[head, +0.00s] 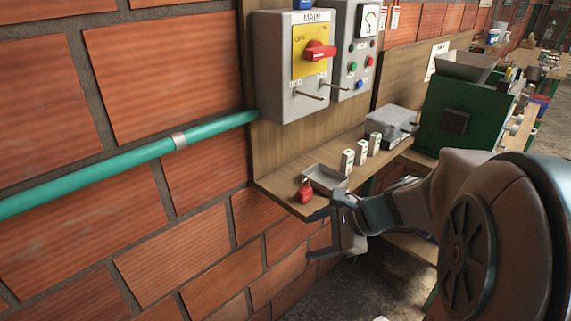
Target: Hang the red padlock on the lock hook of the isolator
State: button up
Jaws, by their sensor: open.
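The red padlock (305,194) sits at the left end of the wooden shelf, by a small grey tray (325,179). The isolator (289,78) is the grey box marked MAIN on the board above, with a yellow plate and a red handle (319,51). Two thin rods (312,96) stick out of its lower front; I cannot tell which is the lock hook, and nothing hangs on them. My gripper (322,234) is open and empty, just below and right of the padlock by the shelf's front edge, apart from the padlock.
Several small white boxes (347,161) stand on the shelf, with a grey metal box (392,121) farther along. A panel with buttons and a gauge (357,52) is beside the isolator. A green machine (458,112) stands at right. A green pipe (130,164) runs along the brick wall.

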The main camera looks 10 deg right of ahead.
aim_at(308, 191)
jog(key=w+d+r+m+t, duration=0.2)
jog(key=w+d+m+t, duration=0.4)
jog(key=w+d+m, duration=0.3)
jog(key=shift+m, duration=0.7)
jog(key=x, duration=0.7)
jog(key=shift+s+a+f, duration=0.1)
jog(key=shift+a+f, duration=0.05)
jog(key=shift+a, duration=0.3)
jog(key=shift+a+p+x, duration=0.15)
jog(key=shift+p+x, duration=0.15)
jog(key=shift+x, duration=1)
jog(key=shift+a+p+x, duration=0.15)
jog(key=shift+p+x, duration=0.15)
jog(key=shift+x, duration=1.05)
jog(key=shift+s, duration=0.2)
jog(key=c, duration=1.1)
